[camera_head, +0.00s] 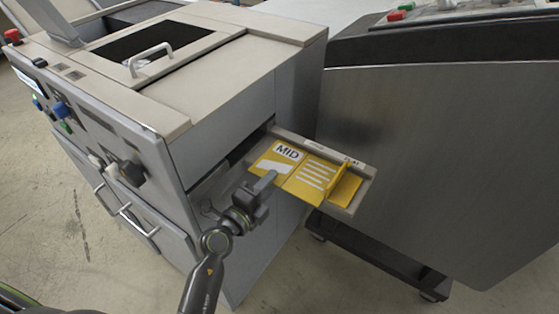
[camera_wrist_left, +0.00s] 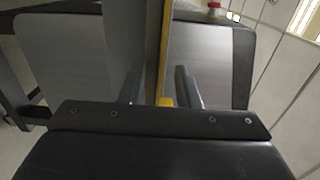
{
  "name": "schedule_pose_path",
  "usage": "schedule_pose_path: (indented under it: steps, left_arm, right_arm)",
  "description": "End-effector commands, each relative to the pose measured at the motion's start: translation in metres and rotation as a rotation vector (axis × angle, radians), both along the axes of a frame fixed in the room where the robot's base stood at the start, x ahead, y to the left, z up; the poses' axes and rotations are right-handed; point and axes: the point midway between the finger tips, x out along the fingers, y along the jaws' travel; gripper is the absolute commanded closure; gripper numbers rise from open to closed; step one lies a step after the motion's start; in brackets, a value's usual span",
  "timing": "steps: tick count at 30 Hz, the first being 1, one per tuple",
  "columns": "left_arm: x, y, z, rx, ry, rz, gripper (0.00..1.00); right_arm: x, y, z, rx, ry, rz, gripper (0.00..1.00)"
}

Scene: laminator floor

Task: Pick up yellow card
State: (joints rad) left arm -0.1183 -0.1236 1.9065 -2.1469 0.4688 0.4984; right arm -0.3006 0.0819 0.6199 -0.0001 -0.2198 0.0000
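The yellow card (camera_head: 285,168) lies on a light tray (camera_head: 361,172) that sticks out from the side of the machine. It has a panel marked MID and a panel with white lines. Another yellow piece (camera_head: 346,189) shows at its right end. My left gripper (camera_head: 266,181) is at the card's near left edge. In the left wrist view, its two fingers (camera_wrist_left: 160,88) stand apart, with the yellow card's thin edge (camera_wrist_left: 165,45) running between them. Contact with the card cannot be told. My right gripper is not in view.
The beige and grey machine (camera_head: 240,75) with knobs and handles stands at the left. A dark grey metal unit (camera_head: 430,150) on a wheeled frame stands close to the tray's right. Open concrete floor (camera_head: 340,275) shows in front.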

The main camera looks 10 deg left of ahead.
Motion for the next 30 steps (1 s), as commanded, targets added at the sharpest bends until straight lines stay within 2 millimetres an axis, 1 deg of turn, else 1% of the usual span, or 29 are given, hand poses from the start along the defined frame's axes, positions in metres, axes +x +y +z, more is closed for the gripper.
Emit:
schedule_pose_path:
  steps: [3, 4, 10, 24, 28, 30]
  left_arm:
    - [0.000, 0.000, 0.000, 0.000, 0.000, 0.000, 0.71]
    - [0.000, 0.000, 0.000, 0.000, 0.000, 0.000, 0.74]
    - [-0.001, 0.000, 0.000, 0.000, 0.001, 0.000, 1.00]
    - [-0.001, 0.000, 0.000, 0.000, 0.001, 0.000, 1.00]
    - [-0.001, 0.000, 0.005, 0.000, 0.000, 0.000, 1.00]
    - [-0.001, 0.000, 0.011, 0.000, 0.000, -0.001, 1.00]
  right_arm:
    - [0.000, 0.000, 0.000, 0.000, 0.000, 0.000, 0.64]
    - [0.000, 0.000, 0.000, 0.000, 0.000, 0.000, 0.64]
    - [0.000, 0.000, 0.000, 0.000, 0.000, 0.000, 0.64]
    - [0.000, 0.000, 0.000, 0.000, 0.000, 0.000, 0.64]
    - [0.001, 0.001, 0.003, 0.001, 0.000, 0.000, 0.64]
    - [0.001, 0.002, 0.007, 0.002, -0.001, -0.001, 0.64]
